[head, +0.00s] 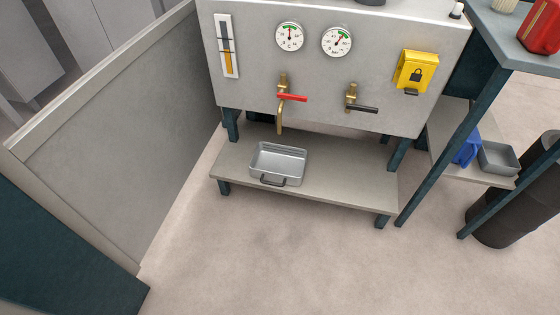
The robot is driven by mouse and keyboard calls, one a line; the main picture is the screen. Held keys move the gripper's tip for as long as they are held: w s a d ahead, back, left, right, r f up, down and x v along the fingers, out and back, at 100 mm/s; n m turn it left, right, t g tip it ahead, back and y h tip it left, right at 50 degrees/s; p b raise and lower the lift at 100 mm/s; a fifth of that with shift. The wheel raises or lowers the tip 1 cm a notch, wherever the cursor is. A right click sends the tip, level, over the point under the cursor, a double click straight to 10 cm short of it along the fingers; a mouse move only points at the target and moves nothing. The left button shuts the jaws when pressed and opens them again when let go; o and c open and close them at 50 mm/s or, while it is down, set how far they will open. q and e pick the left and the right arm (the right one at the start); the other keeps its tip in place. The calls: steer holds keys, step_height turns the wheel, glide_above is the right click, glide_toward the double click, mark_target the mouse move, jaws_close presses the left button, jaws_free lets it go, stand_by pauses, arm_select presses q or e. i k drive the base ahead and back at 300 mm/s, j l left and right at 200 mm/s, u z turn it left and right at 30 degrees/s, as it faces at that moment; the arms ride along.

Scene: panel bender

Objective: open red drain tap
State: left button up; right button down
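The red drain tap (292,97) is on the front of the grey machine cabinet, left of centre. It has a brass body and a red lever that lies roughly level, pointing right. A brass spout (279,119) hangs down below it. No flow from the spout is visible. A metal drip pan (279,161) with a front handle sits on the low shelf under the spout. A second brass tap with a black lever (364,107) is to the right. Neither of my grippers shows in the head view.
Two round gauges (290,37) (337,41), a sight glass (228,46) and a yellow lockout box (416,71) are on the cabinet (255,80). A grey panel (120,130) stands left. A blue-legged rack (455,145) stands right. The floor (280,250) in front is clear.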

mark_target(281, 94)
steer(key=i+l+z, duration=0.2)
steer(key=i, duration=0.3)
steer(key=i+l+z, duration=0.15)
steer(key=i, duration=0.3)
